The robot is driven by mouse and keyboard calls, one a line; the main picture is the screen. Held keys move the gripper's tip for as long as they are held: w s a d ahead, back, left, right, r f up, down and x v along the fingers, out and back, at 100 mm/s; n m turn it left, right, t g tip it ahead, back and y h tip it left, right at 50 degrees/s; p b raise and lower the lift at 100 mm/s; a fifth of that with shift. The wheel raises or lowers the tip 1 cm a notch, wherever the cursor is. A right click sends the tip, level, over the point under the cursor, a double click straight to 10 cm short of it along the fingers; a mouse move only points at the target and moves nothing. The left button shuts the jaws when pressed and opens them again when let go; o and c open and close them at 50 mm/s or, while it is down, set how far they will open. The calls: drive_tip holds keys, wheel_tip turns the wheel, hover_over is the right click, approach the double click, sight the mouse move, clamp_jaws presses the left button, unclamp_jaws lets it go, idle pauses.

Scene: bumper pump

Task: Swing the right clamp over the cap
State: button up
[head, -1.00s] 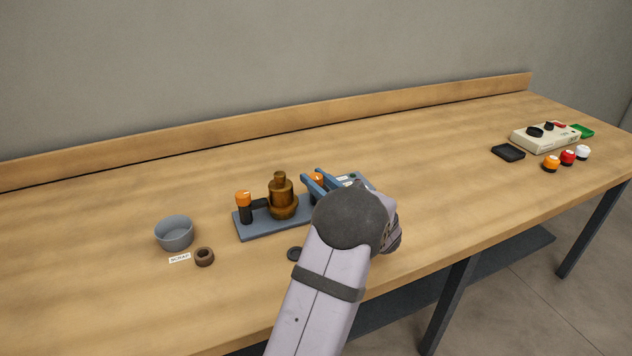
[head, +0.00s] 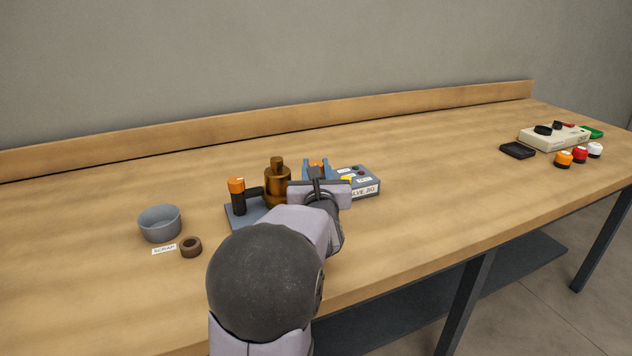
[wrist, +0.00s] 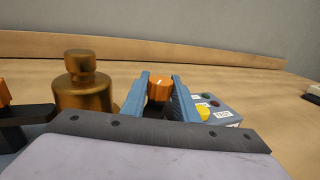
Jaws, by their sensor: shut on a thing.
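A brown-bronze valve body with a narrower cap on top (head: 277,183) stands on the blue-grey jig plate (head: 236,217). It also shows at the left of the wrist view (wrist: 84,85). The left clamp (head: 238,197) has an orange top, and its dark arm points toward the valve body. The right clamp's orange knob (wrist: 159,90) sits between the two blue fingers of my gripper (wrist: 160,97), right of the valve body. My gripper is shut on this clamp. The right clamp's lower part and arm are mostly hidden by my wrist.
A grey control box (head: 361,184) labelled VALVE JIG, with a yellow button, stands just right of my gripper. A grey bowl (head: 160,223), a SCRAP label and a brown ring (head: 191,247) lie at the left. A beige box (head: 552,138) and coloured knobs are far right.

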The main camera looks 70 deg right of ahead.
drive_tip(key=shift+g+b, duration=0.3)
drive_tip(key=shift+b, duration=0.1)
drive_tip(key=o, duration=1.1)
drive_tip(key=shift+c, duration=0.2)
drive_tip(key=shift+b+v, duration=0.35)
drive_tip(key=shift+v, duration=3.35)
